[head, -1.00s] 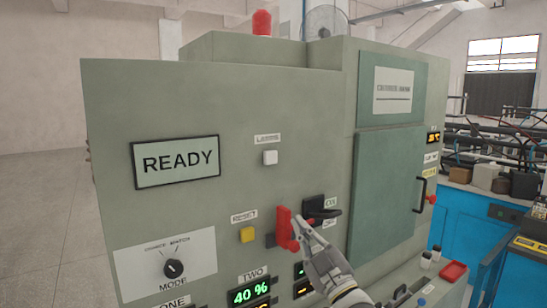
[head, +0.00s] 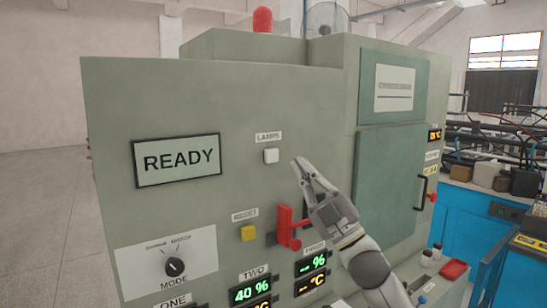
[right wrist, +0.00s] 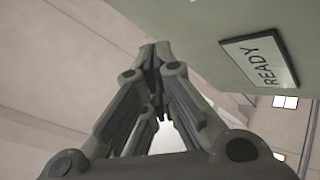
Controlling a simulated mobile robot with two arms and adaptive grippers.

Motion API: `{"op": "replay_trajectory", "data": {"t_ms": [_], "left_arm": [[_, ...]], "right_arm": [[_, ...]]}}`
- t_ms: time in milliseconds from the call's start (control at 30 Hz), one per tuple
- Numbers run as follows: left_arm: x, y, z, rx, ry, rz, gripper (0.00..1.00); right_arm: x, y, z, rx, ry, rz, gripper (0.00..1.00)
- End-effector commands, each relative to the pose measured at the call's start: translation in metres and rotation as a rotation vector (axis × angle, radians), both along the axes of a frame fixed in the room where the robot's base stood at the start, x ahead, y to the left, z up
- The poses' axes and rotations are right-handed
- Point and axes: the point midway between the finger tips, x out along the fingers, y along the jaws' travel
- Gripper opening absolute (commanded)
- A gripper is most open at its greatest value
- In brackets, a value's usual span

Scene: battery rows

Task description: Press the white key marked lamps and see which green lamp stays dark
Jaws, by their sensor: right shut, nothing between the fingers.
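The white key (head: 270,156) sits on the grey-green cabinet front under a small label reading LAMPS (head: 268,136). My right gripper (head: 296,165) is shut and empty, with its fingertips a little to the right of the white key and slightly lower, apart from it in the picture. The shut fingers also show in the right wrist view (right wrist: 160,50). No lit green lamps show; green digits glow on the TWO display (head: 250,292) and the THREE display (head: 311,264). My left gripper is out of view.
A READY screen (head: 178,160) is left of the key. Below are a yellow reset button (head: 248,233), a red lever (head: 286,228) near my right arm, and a mode knob (head: 175,267). A green door with a black handle (head: 421,194) is on the right.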

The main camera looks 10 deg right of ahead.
Motion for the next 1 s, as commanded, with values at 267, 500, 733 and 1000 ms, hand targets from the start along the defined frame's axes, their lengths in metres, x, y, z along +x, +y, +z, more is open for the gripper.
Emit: {"op": "replay_trajectory", "data": {"t_ms": [267,500,733,1000], "left_arm": [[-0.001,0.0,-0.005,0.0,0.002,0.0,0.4],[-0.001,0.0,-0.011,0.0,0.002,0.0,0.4],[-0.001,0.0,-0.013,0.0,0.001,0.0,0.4],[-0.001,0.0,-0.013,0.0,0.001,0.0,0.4]], "right_arm": [[0.034,0.013,0.0,0.002,0.0,0.002,0.0],[0.063,0.023,-0.001,0.001,0.0,0.001,0.0],[0.076,0.028,0.0,0.001,0.0,0.001,0.0],[0.077,0.028,0.0,0.0,0.0,0.002,0.0]]}}
